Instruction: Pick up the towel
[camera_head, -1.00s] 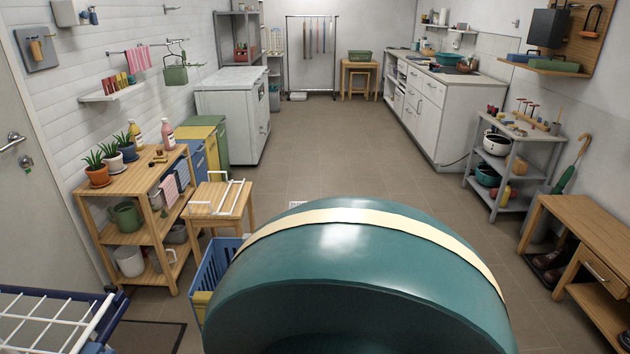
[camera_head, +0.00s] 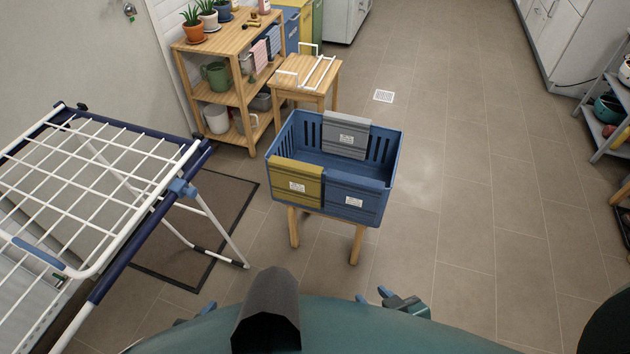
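Two small cloths that look like towels hang on the right side of the wooden shelf: a pinkish one (camera_head: 260,56) and a striped one (camera_head: 274,41). I cannot tell which one is the towel of the task. My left gripper (camera_head: 194,316) shows only as blue fingertips at the bottom, mostly hidden behind my own teal body; the tips look apart. My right gripper (camera_head: 374,297) is at the bottom centre, with two blue fingertips apart and nothing seen between them. Both grippers are far from the cloths.
A blue basket (camera_head: 384,150) on wooden legs stands ahead, with grey, yellow and blue labelled panels at its rim. A white drying rack (camera_head: 90,190) stands at left over a dark mat (camera_head: 225,205). A wooden stool (camera_head: 325,85) adjoins the shelf (camera_head: 215,45). Floor at right is open.

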